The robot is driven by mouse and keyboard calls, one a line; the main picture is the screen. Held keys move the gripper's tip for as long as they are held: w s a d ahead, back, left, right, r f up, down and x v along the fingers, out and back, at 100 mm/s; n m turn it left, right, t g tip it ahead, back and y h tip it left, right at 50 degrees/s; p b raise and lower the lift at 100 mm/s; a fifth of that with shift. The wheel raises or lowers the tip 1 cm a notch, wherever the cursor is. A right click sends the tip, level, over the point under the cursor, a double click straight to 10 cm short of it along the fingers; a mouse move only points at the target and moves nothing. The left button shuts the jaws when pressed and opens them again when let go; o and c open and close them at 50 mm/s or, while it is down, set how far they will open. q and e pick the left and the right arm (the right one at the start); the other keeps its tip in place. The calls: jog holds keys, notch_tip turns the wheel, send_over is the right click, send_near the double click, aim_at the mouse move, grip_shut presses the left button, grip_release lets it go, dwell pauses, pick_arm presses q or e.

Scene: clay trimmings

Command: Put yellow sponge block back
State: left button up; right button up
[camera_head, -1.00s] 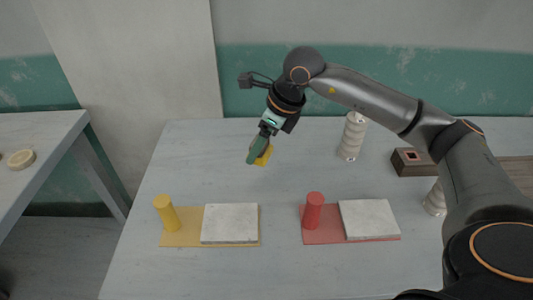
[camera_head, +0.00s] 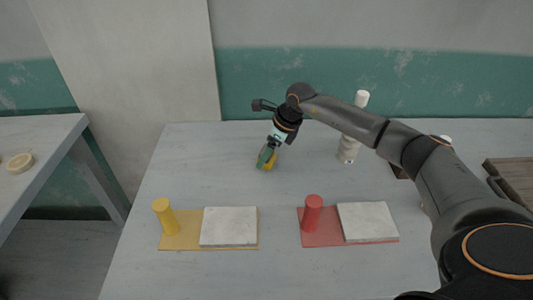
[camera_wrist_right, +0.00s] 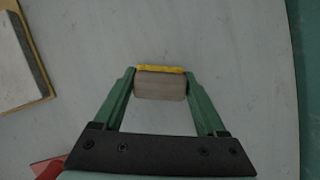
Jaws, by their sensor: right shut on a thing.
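The yellow sponge block (camera_head: 271,161) is in the grip of my right gripper (camera_head: 266,158), over the back middle of the table. In the right wrist view the green fingers close on both ends of the block (camera_wrist_right: 160,86), which shows a yellow edge and a grey-beige face. I cannot tell whether it touches the table. My left gripper is not in view.
A yellow mat (camera_head: 180,242) with a yellow cylinder (camera_head: 165,215) and pale slab (camera_head: 228,226) lies front left. A red mat (camera_head: 325,240) with a red cylinder (camera_head: 312,213) and slab (camera_head: 368,221) lies right of it. A white ribbed thing (camera_head: 348,149) stands behind my arm.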

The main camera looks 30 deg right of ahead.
jog(key=shift+f, duration=0.2)
jog(key=shift+f, duration=0.1)
jog(key=o, duration=1.2)
jog(key=shift+o, duration=0.2)
jog(key=v, duration=1.2)
jog(key=shift+w, duration=0.1)
